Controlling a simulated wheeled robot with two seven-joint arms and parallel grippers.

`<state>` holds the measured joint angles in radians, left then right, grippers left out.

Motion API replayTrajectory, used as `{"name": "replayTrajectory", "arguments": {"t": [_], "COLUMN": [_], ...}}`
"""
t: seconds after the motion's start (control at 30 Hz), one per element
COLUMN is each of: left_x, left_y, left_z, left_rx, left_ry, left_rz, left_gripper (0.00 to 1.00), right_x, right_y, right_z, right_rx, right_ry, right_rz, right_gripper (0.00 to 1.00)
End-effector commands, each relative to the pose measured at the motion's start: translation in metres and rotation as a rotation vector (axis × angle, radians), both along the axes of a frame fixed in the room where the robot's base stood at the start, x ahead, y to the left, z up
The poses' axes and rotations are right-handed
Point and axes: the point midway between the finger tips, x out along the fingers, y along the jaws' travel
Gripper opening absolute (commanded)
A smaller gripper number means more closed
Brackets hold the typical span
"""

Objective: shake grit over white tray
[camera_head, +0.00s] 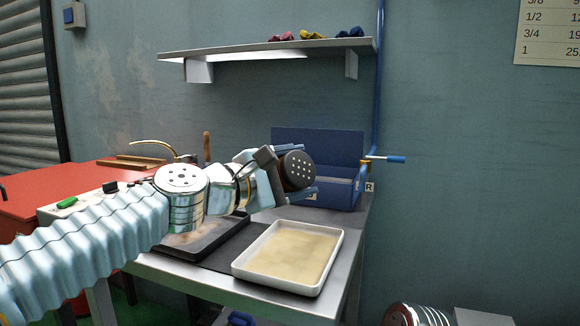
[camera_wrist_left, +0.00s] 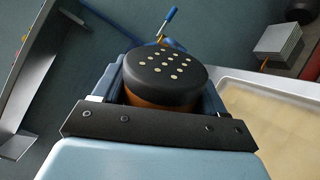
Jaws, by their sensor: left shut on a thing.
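My left gripper (camera_head: 290,177) is shut on a shaker (camera_head: 298,170) with a brown body and a black cap with pale holes. The shaker is tilted, its perforated cap turned towards the head camera. In the left wrist view the shaker (camera_wrist_left: 165,75) sits between the two fingers. The white tray (camera_head: 318,286) is on the metal bench, below and slightly right of the gripper. A tan layer covers its floor. Part of it shows at the right of the left wrist view (camera_wrist_left: 232,76). No falling grit is visible. My right gripper is not in view.
A dark tray (camera_head: 226,238) lies left of the white tray, partly hidden by my arm. A blue box (camera_head: 340,194) with an upright back stands behind. A blue-handled valve (camera_head: 388,159) sticks out at its right. A shelf (camera_head: 270,47) hangs above. A red cart top (camera_head: 70,181) is at left.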

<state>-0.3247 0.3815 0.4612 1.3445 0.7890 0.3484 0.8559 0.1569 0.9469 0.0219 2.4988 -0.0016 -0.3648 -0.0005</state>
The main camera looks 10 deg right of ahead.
Motion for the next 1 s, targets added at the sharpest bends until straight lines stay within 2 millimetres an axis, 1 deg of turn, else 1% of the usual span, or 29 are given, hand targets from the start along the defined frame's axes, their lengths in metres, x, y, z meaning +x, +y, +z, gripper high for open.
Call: {"name": "replayTrajectory", "arguments": {"t": [0.03,0.2,0.57,0.63,0.7,0.8,1.0], "left_x": [-0.003,-0.013,-0.011,-0.01,-0.011,-0.011,-0.009], "left_y": [-0.001,-0.006,-0.005,-0.005,-0.006,-0.006,-0.005], "left_z": [0.008,0.016,0.032,0.037,0.037,0.044,0.051], "left_rx": [-0.022,-0.105,-0.255,-0.297,-0.343,-0.402,-0.48], "left_ry": [0.041,0.204,0.5,0.579,0.667,0.784,0.938], "left_rz": [0.0,0.0,0.001,0.001,-0.001,-0.001,0.0], "left_gripper": [0.29,0.29,0.29,0.29,0.29,0.29,0.29], "right_x": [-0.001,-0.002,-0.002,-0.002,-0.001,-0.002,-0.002], "right_y": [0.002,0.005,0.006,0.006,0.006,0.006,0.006], "right_z": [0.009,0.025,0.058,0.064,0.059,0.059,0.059], "right_rx": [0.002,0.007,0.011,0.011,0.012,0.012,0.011], "right_ry": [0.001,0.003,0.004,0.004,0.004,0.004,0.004], "right_rz": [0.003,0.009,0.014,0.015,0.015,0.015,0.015], "right_gripper": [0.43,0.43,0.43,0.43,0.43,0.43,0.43]}}
